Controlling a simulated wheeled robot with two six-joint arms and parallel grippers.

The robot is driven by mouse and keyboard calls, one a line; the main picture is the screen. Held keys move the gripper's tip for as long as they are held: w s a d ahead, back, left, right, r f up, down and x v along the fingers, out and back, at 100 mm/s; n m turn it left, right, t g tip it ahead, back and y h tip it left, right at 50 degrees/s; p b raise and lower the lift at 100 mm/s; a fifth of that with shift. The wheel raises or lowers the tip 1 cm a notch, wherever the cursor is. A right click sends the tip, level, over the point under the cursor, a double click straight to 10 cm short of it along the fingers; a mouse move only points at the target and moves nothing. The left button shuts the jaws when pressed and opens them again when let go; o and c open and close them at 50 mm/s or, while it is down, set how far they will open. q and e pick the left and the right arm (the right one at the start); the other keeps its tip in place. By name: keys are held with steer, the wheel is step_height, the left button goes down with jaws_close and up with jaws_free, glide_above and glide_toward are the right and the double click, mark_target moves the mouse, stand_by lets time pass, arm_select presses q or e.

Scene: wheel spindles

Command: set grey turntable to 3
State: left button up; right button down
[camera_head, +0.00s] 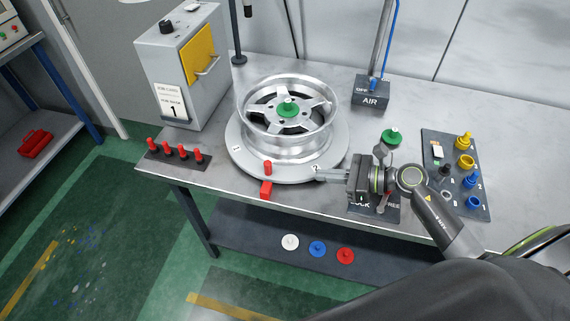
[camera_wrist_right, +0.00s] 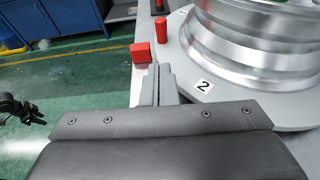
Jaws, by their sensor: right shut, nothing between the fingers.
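The grey turntable (camera_head: 240,160) is a round disc on the bench, with a silver wheel (camera_head: 290,115) lying on it. A plate marked 2 (camera_wrist_right: 203,86) is on its rim near my right gripper; another plate (camera_head: 236,148) at the left rim is too small to read. A red peg (camera_head: 268,167) stands at the front rim, just above a red block (camera_head: 266,188) at the bench edge. My right gripper (camera_head: 318,173) is shut and empty at the turntable's front right rim; I cannot tell whether it touches. A dark part at the wrist view's left edge may be my left gripper (camera_wrist_right: 20,108).
A grey cabinet (camera_head: 180,75) with a yellow door stands behind left. Red pegs (camera_head: 175,151) sit in a strip at front left. A LOCK/FREE lever panel (camera_head: 372,207) is below my right gripper. A dark board (camera_head: 440,150) holds yellow and blue parts at right.

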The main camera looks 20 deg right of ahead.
mark_target(284, 177)
steer(key=p+x, duration=0.1)
steer(key=x, duration=0.2)
steer(key=p+x, duration=0.2)
steer(key=x, duration=0.2)
steer(key=r+p+x, duration=0.1)
steer(key=x, duration=0.3)
steer(key=shift+w, duration=0.25)
steer(key=shift+a, duration=0.1)
steer(key=shift+w, duration=0.15)
